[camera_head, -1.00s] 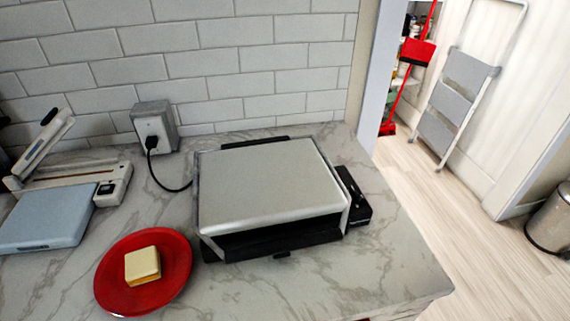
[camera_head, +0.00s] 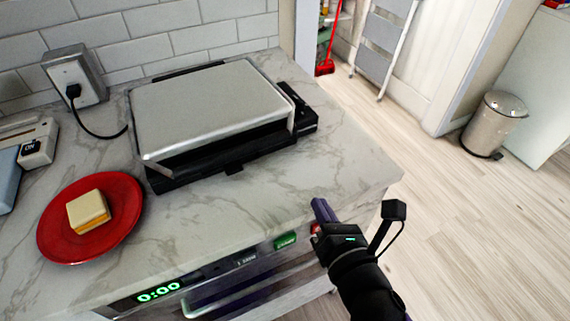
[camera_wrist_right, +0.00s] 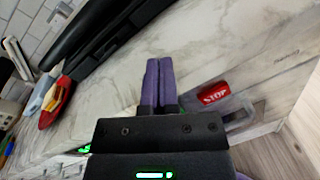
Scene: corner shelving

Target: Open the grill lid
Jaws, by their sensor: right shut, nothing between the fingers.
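The grill (camera_head: 215,115) sits on the marble counter with its silver lid down, a narrow dark gap showing along its front. Its black front edge, with a small tab, faces the counter's front. In the right wrist view the grill (camera_wrist_right: 100,35) is a dark shape at the upper left. My right gripper (camera_head: 318,203) is at the counter's front edge, to the right of and nearer than the grill, apart from it. Its purple fingers (camera_wrist_right: 158,68) are shut together and empty. My left gripper is out of view.
A red plate (camera_head: 128,225) with a sandwich (camera_head: 88,211) lies left of the grill. A wall outlet (camera_head: 75,78) with a black cord is behind. An appliance with a green display (camera_head: 158,291) is under the counter. The counter in front of the grill is clear.

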